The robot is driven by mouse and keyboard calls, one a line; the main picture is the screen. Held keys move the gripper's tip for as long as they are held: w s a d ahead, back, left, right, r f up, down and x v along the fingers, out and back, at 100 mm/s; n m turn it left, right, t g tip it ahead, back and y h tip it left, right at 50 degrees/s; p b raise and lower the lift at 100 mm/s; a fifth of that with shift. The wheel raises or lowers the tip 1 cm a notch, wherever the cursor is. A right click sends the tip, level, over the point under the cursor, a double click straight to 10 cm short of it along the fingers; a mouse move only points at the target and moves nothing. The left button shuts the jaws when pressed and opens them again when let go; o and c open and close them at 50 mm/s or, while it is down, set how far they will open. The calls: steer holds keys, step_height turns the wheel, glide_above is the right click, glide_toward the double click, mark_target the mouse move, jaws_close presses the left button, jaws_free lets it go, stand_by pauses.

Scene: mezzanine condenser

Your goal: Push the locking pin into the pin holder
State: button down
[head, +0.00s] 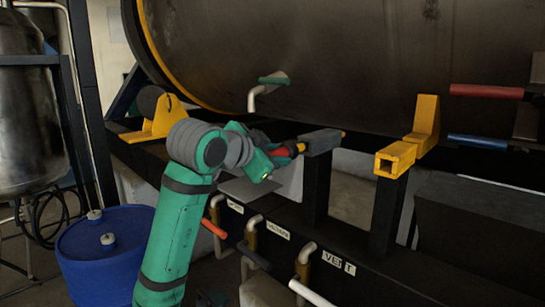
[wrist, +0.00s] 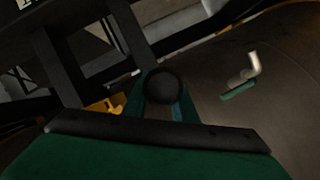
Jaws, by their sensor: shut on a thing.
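My gripper (head: 272,152) is at the left end of the locking pin, shut on its red handle (head: 283,152). The pin's yellow shaft shows just right of the handle and enters a dark grey block (head: 322,141) on a black post. A short yellow tip shows at the block's right side. Farther right, apart from that tip, is a yellow square socket (head: 395,160) with an open end; I cannot tell which of the two is the pin holder. In the wrist view, a dark round knob (wrist: 163,86) sits between my green fingers (wrist: 163,107), hiding what lies behind it.
The large dark tank (head: 330,60) is close above and behind my gripper. Below are pipes with coloured handles, including an orange one (head: 214,228), and a VENT label (head: 338,262). A blue drum (head: 105,255) stands at lower left. Red (head: 487,91) and blue (head: 477,141) handles are at right.

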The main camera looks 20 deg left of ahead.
mark_target(290, 151)
steer(key=shift+w+d, duration=0.3)
steer(key=shift+w, duration=0.4)
steer(key=shift+w+d, duration=0.35)
steer(key=shift+w, duration=0.4)
steer(key=shift+w+d, duration=0.3)
steer(key=shift+w, duration=0.4)
steer(key=shift+w, duration=0.1)
steer(key=c, duration=1.4)
jaws_free()
steer(key=shift+o, duration=0.2)
steer(key=v, duration=1)
steer(key=shift+s, duration=0.35)
